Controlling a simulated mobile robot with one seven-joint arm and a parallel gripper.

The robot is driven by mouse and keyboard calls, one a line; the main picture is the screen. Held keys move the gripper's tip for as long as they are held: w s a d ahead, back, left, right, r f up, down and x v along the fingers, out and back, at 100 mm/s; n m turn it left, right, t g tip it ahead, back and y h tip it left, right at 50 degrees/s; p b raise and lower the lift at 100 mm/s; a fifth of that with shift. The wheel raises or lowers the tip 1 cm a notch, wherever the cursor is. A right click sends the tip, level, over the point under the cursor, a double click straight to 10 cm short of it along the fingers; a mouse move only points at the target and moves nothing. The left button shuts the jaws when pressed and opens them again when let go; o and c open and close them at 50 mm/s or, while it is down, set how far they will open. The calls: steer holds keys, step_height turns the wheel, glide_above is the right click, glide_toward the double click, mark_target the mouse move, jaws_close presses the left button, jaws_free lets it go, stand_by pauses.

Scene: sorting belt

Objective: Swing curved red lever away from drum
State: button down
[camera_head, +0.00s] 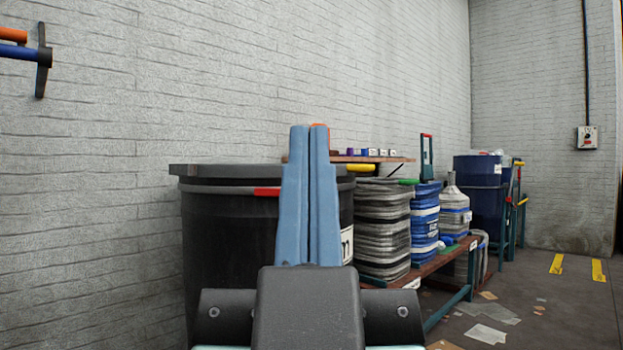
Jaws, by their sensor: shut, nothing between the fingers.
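A large black drum (230,240) with a grey rim stands left of centre against the wall. A short red piece (267,191), perhaps part of the curved red lever, shows just below the rim, and its right end meets my fingers in the picture. The rest of it is hidden behind them, so its curve and any contact cannot be told. My gripper (309,130) points forward, with its two blue fingers shut and empty. It covers part of the drum's right side. A small orange-red bit shows behind the fingertips.
Yellow (361,168) and green (408,181) handles lie right of my fingers. Stacked grey containers (382,230) and blue-white ones (425,222) stand on a low bench (440,262). A wall shelf (375,159) holds small blocks.

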step_height(320, 180, up, 20)
steer(key=p, duration=1.8)
steer(key=shift+p, duration=0.3)
